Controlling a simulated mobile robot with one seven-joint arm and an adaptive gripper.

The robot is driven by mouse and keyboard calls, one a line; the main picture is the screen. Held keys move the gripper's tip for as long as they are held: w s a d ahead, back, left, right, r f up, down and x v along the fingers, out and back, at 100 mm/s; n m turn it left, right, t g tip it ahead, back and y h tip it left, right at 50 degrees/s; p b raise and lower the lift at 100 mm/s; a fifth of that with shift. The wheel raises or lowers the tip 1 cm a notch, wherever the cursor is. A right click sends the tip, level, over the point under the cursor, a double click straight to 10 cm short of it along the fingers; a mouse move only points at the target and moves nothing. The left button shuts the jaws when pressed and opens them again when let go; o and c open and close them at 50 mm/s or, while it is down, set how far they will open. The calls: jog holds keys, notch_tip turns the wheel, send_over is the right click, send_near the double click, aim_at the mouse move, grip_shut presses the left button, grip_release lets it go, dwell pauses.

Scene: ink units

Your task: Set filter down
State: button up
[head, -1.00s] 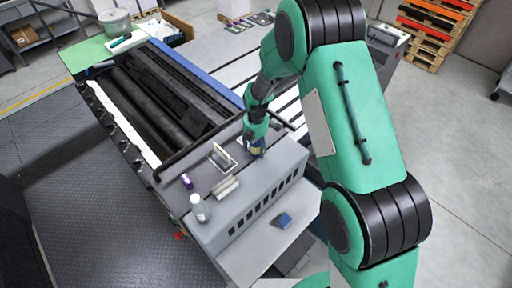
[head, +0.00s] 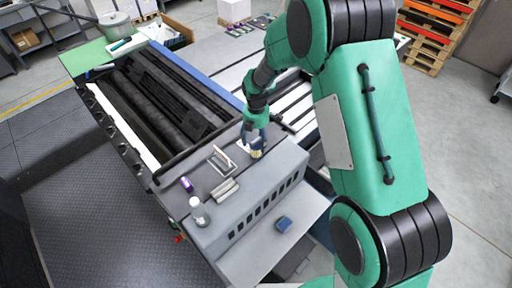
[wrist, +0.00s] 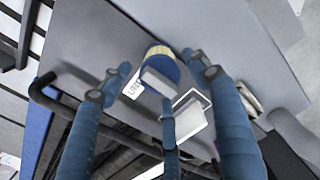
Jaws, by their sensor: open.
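The filter (head: 256,154) is a small round part with a pale yellow band. It stands on the grey top of the press unit. In the wrist view the filter (wrist: 164,57) shows a blue body and a pale ribbed rim, beside or partly over a white lettered label (wrist: 132,86). My gripper (head: 254,143) is just above and around it. In the wrist view my gripper's (wrist: 152,80) blue fingers are spread, with gaps to the filter on the left and right.
A framed white plate (head: 221,160), pale bars (head: 225,190), a purple-capped item (head: 187,184) and a white bottle (head: 199,211) stand left of the filter on the same top. A blue block (head: 284,223) lies on the lower ledge. A dark rail runs behind.

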jog(key=shift+r+b, duration=0.3)
jog(key=shift+r, duration=2.5)
jog(key=shift+r, duration=0.15)
jog(key=s+d+r+m+t, duration=0.1)
jog(key=s+d+r+m, duration=0.3)
jog(key=r, duration=0.4)
jog(key=s+d+r+m+t, duration=0.1)
jog(key=s+d+r+m, duration=0.25)
jog(key=r, duration=0.35)
jog(key=s+d+r+m+t, duration=0.1)
jog(key=s+d+r+m, duration=0.35)
jog(key=r, duration=0.35)
jog(key=s+d+r+m+t, duration=0.1)
jog(key=s+d+r+m, duration=0.1)
jog(key=s, duration=0.6)
jog(key=s+d+r+m, duration=0.3)
jog(key=s+m, duration=0.3)
jog(key=s, duration=0.2)
jog(key=s+d+r+m+t, duration=0.1)
jog(key=s+d+r+m, duration=0.1)
jog(key=s+d+m, duration=0.3)
jog(key=s, duration=0.4)
jog(key=shift+r+t, duration=0.3)
jog(key=shift+r, duration=0.1)
jog(key=shift+s, duration=0.1)
